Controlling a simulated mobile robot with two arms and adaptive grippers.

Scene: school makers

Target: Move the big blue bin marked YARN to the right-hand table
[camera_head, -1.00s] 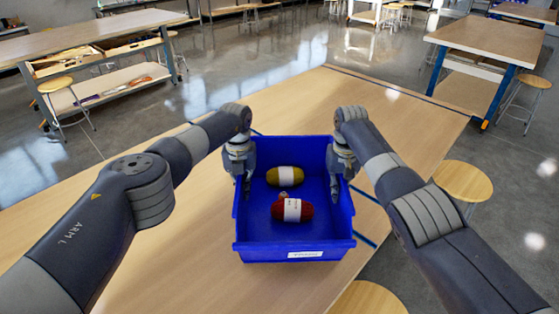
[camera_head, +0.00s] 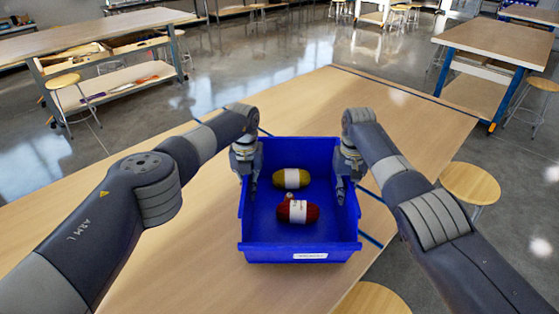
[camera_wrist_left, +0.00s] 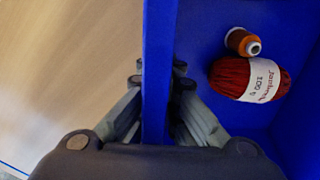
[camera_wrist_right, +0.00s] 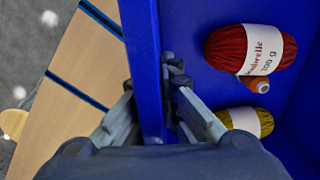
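The big blue bin (camera_head: 300,249) is on or just above the near wooden table; I cannot tell which. Its front has a small white label (camera_head: 310,256), too small to read. Inside lie a yellow yarn ball (camera_head: 278,179), a red yarn ball (camera_head: 312,213) and a small orange spool (camera_wrist_left: 238,42). My left gripper (camera_head: 250,184) straddles the bin's left wall (camera_wrist_left: 158,70), its fingers closed against both sides. My right gripper (camera_head: 345,188) grips the right wall (camera_wrist_right: 143,60) the same way. The bin looks level.
The near wooden table (camera_head: 330,95) has blue tape lines and free room beyond the bin. Another table (camera_head: 495,38) stands at far right, its top bare. Stools (camera_head: 470,183) stand along the near table's right side. A shelved workbench (camera_head: 90,35) is at far left.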

